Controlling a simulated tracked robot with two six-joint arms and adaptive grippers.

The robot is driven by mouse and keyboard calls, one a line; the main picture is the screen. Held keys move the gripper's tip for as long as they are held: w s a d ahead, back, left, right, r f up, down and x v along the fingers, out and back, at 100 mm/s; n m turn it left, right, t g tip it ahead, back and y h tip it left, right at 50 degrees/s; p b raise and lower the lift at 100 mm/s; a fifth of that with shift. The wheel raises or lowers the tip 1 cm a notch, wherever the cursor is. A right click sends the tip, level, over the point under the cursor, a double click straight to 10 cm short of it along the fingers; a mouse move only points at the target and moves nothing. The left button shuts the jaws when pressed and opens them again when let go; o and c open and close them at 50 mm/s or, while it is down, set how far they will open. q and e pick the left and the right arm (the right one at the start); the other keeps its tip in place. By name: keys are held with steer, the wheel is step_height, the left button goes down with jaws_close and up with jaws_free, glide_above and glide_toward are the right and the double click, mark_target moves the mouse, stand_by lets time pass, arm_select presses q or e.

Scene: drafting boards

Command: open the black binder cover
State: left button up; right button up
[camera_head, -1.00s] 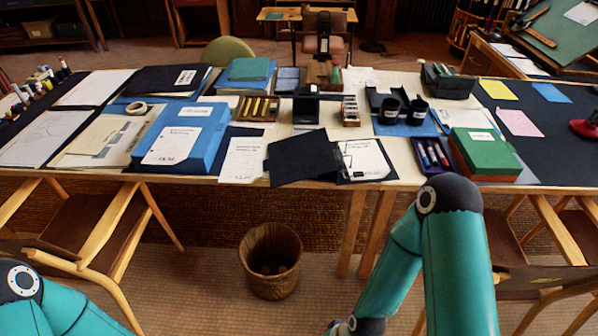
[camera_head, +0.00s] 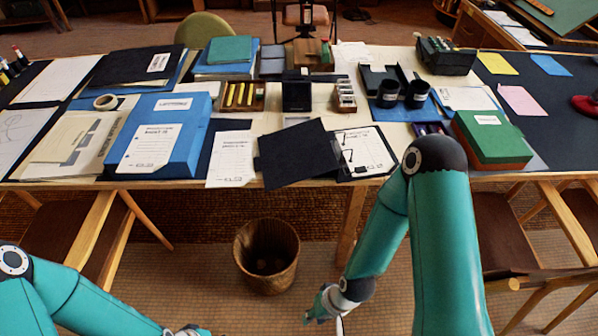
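A black binder lies at the table's front edge in the middle. Its black cover (camera_head: 297,152) sits askew to the left, and a white printed page (camera_head: 364,151) shows to its right, with what look like metal rings between them. Part of the cover seems tilted; I cannot tell how far it is lifted. My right gripper (camera_head: 322,304) hangs low in front of the table, apart from the binder. My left gripper (camera_head: 188,331) is at the bottom edge, partly cut off, also far from the binder. Neither gripper's opening can be made out.
A blue box (camera_head: 160,136) and a white sheet (camera_head: 232,158) lie left of the binder. A green box (camera_head: 491,138) and black cups (camera_head: 403,94) are to the right. A wicker basket (camera_head: 266,256) stands on the floor. Wooden chairs flank the table front.

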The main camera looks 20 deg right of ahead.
steer(key=w+d+f+m+t+h+b, duration=0.15)
steer(key=w+t+b, duration=0.25)
steer(key=w+b, duration=0.45)
steer(key=m+t+h+b, duration=0.5)
steer(key=m+t+b, duration=0.8)
steer(key=b, duration=1)
glide_toward(300, 173)
steer(key=s, duration=0.7)
steer(key=w+p, duration=0.1)
steer(key=w, duration=0.4)
steer(key=w+d+p, duration=0.1)
steer(key=w+p, duration=0.1)
steer(key=w, duration=0.4)
steer(key=w+p, duration=0.2)
steer(key=w, duration=0.4)
steer(key=shift+d+f, duration=0.25)
jaws_close()
